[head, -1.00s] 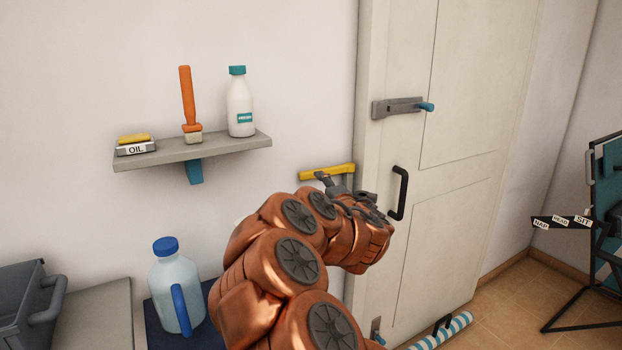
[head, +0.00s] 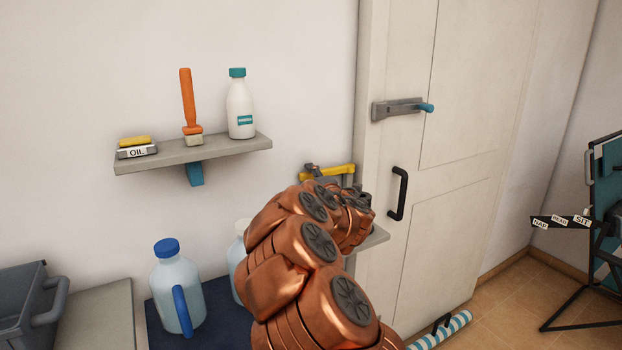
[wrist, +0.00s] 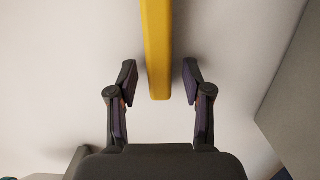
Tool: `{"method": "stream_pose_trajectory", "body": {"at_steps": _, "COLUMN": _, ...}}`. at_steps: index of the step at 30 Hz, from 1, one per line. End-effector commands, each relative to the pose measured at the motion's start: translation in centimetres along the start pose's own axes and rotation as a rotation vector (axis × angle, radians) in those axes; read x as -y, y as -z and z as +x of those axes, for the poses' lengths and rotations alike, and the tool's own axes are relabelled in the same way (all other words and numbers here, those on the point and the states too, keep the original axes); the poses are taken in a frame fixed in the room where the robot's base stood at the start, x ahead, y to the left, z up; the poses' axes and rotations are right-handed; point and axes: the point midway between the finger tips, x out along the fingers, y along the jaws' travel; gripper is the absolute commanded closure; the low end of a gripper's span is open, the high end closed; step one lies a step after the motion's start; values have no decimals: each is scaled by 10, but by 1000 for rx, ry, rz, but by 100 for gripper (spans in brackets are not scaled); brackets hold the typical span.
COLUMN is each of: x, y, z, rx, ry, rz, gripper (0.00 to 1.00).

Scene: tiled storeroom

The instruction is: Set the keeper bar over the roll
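A yellow bar (head: 335,172), which looks like the keeper bar, shows at the wall just left of the door. My arm hides what is below it. In the wrist view the yellow bar (wrist: 157,45) runs down from the top edge and ends between the fingertips of my gripper (wrist: 159,75). The fingers are apart, with a visible gap on each side of the bar. In the head view my gripper is mostly hidden behind my copper arm. I cannot make out a roll for certain.
A wall shelf (head: 220,148) holds an oil tin, an orange-handled brush and a white bottle. The door (head: 455,130) has a black handle (head: 398,193) close to my wrist. A blue-capped jug (head: 176,285) stands lower left. A grey ledge (head: 372,239) shows beside my arm.

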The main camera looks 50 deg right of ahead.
Motion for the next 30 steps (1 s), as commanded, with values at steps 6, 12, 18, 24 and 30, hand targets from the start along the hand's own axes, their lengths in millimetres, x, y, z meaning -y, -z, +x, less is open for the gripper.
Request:
{"method": "stream_pose_trajectory", "body": {"at_steps": 6, "x": 0, "y": 0, "z": 0, "rx": -1, "ry": 0, "rz": 0, "gripper": 72}}
{"method": "stream_pose_trajectory", "body": {"at_steps": 12, "x": 0, "y": 0, "z": 0, "rx": -1, "ry": 0, "rz": 0, "gripper": 93}}
{"method": "stream_pose_trajectory", "body": {"at_steps": 18, "x": 0, "y": 0, "z": 0, "rx": -1, "ry": 0, "rz": 0, "gripper": 100}}
{"method": "stream_pose_trajectory", "body": {"at_steps": 24, "x": 0, "y": 0, "z": 0, "rx": -1, "ry": 0, "rz": 0, "gripper": 100}}
{"method": "stream_pose_trajectory", "body": {"at_steps": 30, "x": -1, "y": 5, "z": 0, "rx": -21, "ry": -1, "rz": -1, "gripper": 100}}
